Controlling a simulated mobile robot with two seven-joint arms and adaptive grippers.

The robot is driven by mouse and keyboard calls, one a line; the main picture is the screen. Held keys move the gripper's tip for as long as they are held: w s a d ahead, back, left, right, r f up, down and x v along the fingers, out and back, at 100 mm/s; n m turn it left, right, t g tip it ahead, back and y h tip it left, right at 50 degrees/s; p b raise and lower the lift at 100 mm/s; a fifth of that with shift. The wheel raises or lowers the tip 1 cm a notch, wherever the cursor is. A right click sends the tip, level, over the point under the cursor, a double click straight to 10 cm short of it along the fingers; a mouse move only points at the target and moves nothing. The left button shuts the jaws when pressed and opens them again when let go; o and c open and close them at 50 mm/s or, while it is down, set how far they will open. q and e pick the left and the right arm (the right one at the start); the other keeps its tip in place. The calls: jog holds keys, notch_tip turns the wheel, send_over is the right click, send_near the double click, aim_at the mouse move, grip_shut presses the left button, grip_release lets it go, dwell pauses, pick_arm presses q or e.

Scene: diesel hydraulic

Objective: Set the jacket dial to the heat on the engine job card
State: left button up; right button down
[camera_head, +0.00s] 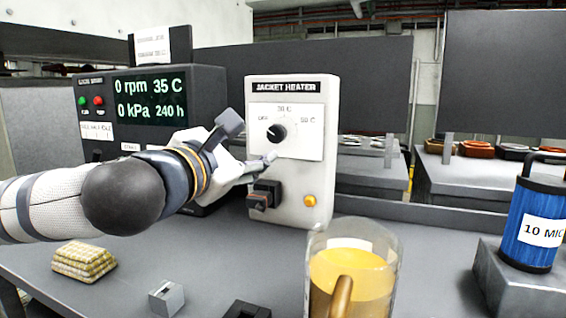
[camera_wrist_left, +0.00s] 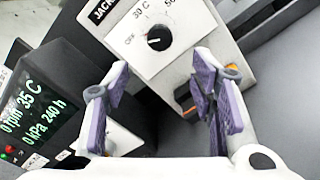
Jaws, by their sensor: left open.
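The white jacket heater box (camera_head: 317,180) stands on the bench with a black dial (camera_head: 277,133) on its face. The plate around it is marked OFF, 30 C and a third, higher heat. The dial's white mark points left toward OFF; the dial also shows in the left wrist view (camera_wrist_left: 158,37). My left gripper (camera_head: 250,141) is open and empty, in front of the box and just left of and below the dial, apart from it. A white card (camera_head: 153,46) stands on the dark console; its print is too small to read surely. My right gripper is out of view.
The console (camera_head: 200,85) reads 0 rpm, 35 C, 0 kPa and 240 h. A black switch (camera_head: 264,194) and orange lamp (camera_head: 310,200) sit below the dial. A jug of yellow liquid (camera_head: 355,275), blue filter (camera_head: 537,210) and folded cloth (camera_head: 84,262) stand around.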

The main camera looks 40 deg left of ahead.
aim_at(274, 135)
pick_arm(q)
jog(key=x, duration=1.1)
jog(key=shift+w+d+r, duration=0.2)
jog(key=shift+r, duration=0.05)
jog(key=c, duration=1.2)
